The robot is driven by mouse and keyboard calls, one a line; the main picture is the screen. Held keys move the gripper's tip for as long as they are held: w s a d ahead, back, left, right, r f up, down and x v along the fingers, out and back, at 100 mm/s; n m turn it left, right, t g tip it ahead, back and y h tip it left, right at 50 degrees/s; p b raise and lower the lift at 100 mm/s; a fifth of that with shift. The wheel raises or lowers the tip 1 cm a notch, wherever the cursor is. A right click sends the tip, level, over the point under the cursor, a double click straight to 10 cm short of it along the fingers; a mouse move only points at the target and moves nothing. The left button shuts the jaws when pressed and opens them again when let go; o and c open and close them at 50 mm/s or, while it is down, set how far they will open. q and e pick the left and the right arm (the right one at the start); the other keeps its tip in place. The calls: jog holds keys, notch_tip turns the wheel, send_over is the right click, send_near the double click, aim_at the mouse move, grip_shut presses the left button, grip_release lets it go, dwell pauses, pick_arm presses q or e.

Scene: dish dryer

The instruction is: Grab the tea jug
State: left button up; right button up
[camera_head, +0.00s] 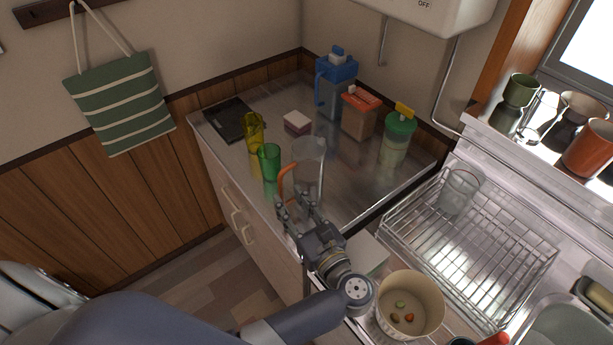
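A clear jug with an orange handle (309,160) stands upright on the steel counter, its handle on the left side. My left gripper (296,200) is just in front of the jug, at the lower end of the handle. Its two fingers are spread apart. I cannot tell whether they touch the jug or the handle. A blue-lidded jug (335,88) stands at the back of the counter against the wall. Which of the two is the tea jug is not marked. My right gripper is not in view.
Green (269,160) and yellow (254,132) glasses stand left of the clear jug. Canisters with red (361,112) and green (397,135) lids stand behind it. A wire rack (470,255) holding a glass and a pot (408,303) are to the right.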

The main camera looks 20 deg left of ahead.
aim_at(282, 191)
pick_arm(q)
jog(key=x, duration=0.1)
jog(key=p+x, duration=0.1)
jog(key=x, duration=0.1)
jog(key=p+x, duration=0.1)
jog(key=shift+a+r, duration=0.25)
jog(key=shift+r, duration=0.05)
jog(key=shift+w+a+f, duration=0.15)
jog(key=shift+a, duration=0.05)
grip_shut()
